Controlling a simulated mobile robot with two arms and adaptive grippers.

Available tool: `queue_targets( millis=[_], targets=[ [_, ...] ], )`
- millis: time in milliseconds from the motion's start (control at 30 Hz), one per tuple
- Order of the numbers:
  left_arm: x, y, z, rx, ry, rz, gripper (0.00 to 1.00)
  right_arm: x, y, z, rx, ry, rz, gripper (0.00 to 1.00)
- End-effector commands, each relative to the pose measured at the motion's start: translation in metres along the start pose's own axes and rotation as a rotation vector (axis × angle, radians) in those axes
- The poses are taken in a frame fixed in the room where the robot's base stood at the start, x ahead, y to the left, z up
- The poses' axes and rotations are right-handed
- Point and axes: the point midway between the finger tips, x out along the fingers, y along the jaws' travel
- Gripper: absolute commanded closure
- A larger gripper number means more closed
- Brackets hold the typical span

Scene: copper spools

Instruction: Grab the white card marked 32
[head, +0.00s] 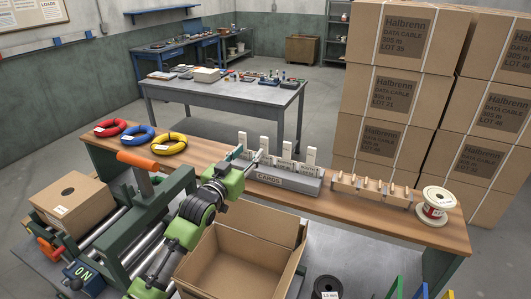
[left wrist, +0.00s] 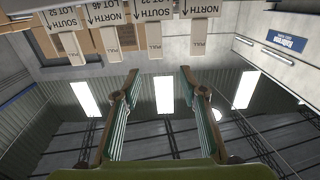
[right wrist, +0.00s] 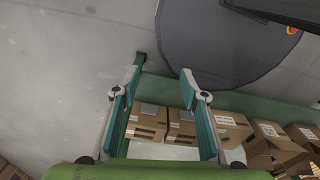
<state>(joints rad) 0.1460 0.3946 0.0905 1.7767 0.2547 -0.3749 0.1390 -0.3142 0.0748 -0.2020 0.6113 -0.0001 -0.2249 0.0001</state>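The grey card holder (head: 285,182), marked CARDS, stands on the wooden bench with several white cards upright in its slots. In the left wrist view the cards show at the top with PULL tabs and arrowed NORTH or SOUTH labels: one card (left wrist: 70,46), a second (left wrist: 108,38), a third (left wrist: 153,40) and a fourth (left wrist: 198,40). Which one is marked 32 I cannot tell for sure; some numbers are cut off or too small. My left gripper (head: 247,158) (left wrist: 158,72) is open and empty, close to the holder's left end. My right gripper (right wrist: 162,68) is open and empty.
Red (head: 110,128), blue (head: 137,136) and yellow (head: 169,143) cable coils lie at the bench's left. A wooden rack (head: 371,190) and white spool (head: 435,206) stand right of the holder. An open cardboard box (head: 232,262) is in front; stacked boxes (head: 405,90) stand behind.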

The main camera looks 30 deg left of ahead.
Motion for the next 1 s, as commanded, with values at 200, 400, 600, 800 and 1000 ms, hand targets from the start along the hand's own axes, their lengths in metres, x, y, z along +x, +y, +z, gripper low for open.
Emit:
queue_targets(
  millis=[200,400,600,800,1000],
  targets=[
    [0.038,0.000,-0.001,0.000,0.001,0.000,0.61,0.000,0.005,-0.007,-0.002,0.011,0.006,0.60],
    [0.052,0.001,0.000,0.000,0.000,0.000,0.61,0.000,0.010,-0.028,-0.003,0.042,0.012,0.60],
    [0.069,0.005,0.000,-0.001,0.001,0.000,0.61,0.000,0.011,-0.027,-0.001,0.040,0.012,0.60],
    [0.094,0.008,0.006,0.001,0.003,0.000,0.61,0.023,0.008,-0.012,0.000,0.021,0.010,0.60],
    [0.104,0.008,0.003,0.001,0.001,0.000,0.61,0.028,0.008,-0.011,0.000,0.019,0.010,0.60]
  ],
)
